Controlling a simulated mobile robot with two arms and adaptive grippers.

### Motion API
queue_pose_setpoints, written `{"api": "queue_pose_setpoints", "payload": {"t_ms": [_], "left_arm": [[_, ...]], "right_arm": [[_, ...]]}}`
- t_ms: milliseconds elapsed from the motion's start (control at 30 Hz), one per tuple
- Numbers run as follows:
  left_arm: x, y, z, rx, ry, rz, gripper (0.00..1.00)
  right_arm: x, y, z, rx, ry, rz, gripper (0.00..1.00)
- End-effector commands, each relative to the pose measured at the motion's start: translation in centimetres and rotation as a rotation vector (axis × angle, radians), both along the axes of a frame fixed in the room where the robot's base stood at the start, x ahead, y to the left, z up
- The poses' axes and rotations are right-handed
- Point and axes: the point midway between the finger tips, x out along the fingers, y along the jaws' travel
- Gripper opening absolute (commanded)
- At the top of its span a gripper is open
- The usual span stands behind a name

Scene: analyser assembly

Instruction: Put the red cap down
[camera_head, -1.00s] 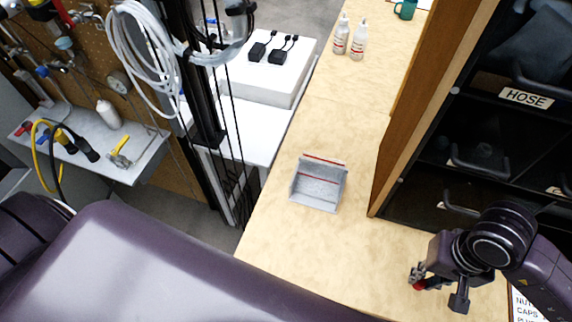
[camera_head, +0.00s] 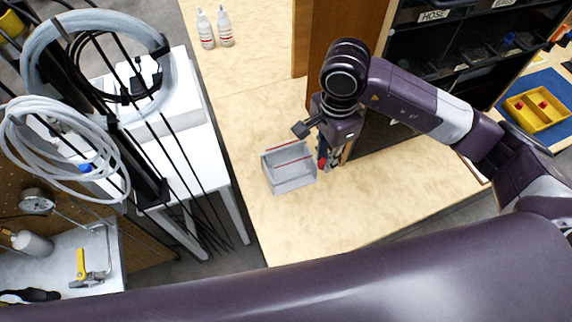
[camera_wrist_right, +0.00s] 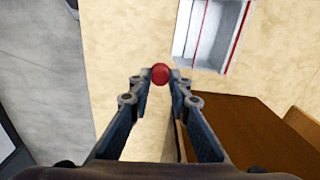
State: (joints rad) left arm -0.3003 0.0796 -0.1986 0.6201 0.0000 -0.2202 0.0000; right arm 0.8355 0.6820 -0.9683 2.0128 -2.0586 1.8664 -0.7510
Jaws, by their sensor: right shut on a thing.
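The red cap (camera_wrist_right: 160,74) is round and sits between the fingertips of my right gripper (camera_wrist_right: 160,80) in the right wrist view. My right gripper (camera_head: 325,160) is shut on it and is near the right side of the grey tray, over the wooden bench, in the head view. The cap shows there as a small red spot (camera_head: 322,162), partly hidden by the gripper. The open grey tray (camera_head: 291,179) with red lines looks empty; part of it also shows in the right wrist view (camera_wrist_right: 209,35). My left gripper is not in view.
The wooden bench (camera_head: 330,220) is clear in front of the tray. A wooden cabinet side (camera_head: 345,40) and dark shelves stand behind my right arm. Two white bottles (camera_head: 215,28) stand farther back. A yellow bin (camera_head: 537,108) with red pieces lies on a blue mat at right.

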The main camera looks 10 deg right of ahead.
Motion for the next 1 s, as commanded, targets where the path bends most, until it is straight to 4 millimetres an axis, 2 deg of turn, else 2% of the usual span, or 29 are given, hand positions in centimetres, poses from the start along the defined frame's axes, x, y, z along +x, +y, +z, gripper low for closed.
{"api": "queue_pose_setpoints", "payload": {"t_ms": [33,200,400,600,833,933,1000], "left_arm": [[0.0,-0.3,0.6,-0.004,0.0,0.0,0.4],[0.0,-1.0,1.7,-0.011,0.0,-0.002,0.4],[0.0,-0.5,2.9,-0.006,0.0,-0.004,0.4],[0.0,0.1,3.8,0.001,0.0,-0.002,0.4],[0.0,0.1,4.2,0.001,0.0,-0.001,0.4],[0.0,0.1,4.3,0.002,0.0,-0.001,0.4],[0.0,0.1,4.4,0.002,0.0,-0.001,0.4]], "right_arm": [[0.9,0.4,1.5,0.003,-0.006,-0.106,0.1],[3.2,1.5,4.9,0.008,-0.007,-0.505,0.1],[5.6,2.8,9.4,0.013,-0.006,-0.964,0.1],[7.1,3.9,13.1,0.014,-0.004,-1.349,0.1],[7.9,4.6,15.4,0.013,-0.002,-1.589,0.1],[8.0,4.8,15.6,0.012,-0.001,-1.629,0.1],[7.9,4.8,15.0,0.009,0.002,-1.641,0.1]]}}
